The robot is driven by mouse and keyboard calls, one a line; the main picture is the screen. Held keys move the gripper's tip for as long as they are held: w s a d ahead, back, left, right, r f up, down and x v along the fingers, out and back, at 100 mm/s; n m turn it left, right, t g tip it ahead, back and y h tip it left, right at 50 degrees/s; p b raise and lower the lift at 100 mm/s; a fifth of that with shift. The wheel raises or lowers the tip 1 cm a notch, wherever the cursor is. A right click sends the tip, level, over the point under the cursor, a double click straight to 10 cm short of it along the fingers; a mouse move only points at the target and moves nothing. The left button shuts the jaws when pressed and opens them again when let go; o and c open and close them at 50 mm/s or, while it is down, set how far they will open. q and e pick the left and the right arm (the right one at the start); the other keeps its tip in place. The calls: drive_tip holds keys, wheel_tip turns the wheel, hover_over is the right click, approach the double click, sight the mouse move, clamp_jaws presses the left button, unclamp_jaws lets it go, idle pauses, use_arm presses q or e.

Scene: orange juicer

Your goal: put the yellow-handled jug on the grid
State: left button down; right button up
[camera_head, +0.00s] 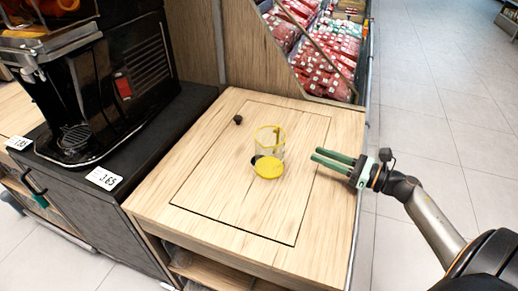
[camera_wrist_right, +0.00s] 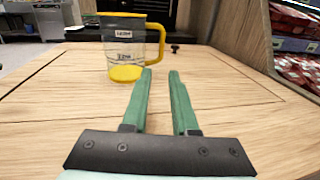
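The jug (camera_head: 270,143) is clear, with a yellow rim, handle and base, and stands upright on the wooden counter. In the right wrist view the jug (camera_wrist_right: 125,50) is ahead and left of centre, its handle on the right. My right gripper (camera_head: 331,158) is open and empty, to the right of the jug and apart from it; its green fingers also show in the right wrist view (camera_wrist_right: 160,75). The dark drip grid (camera_head: 75,138) is at the foot of the black juicer. My left gripper (camera_head: 38,195) shows only in small part at the left edge.
The black juicer (camera_head: 120,75) stands on a dark counter at the left, with price cards (camera_head: 104,179) on its front edge. A small dark knob (camera_head: 238,119) is on the wooden counter (camera_head: 225,210), which is otherwise clear. Packaged goods (camera_head: 325,60) lie behind a wooden panel.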

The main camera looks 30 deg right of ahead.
drive_tip(key=x, duration=1.2)
drive_tip(key=shift+r, duration=0.1)
clamp_jaws()
idle(1.2)
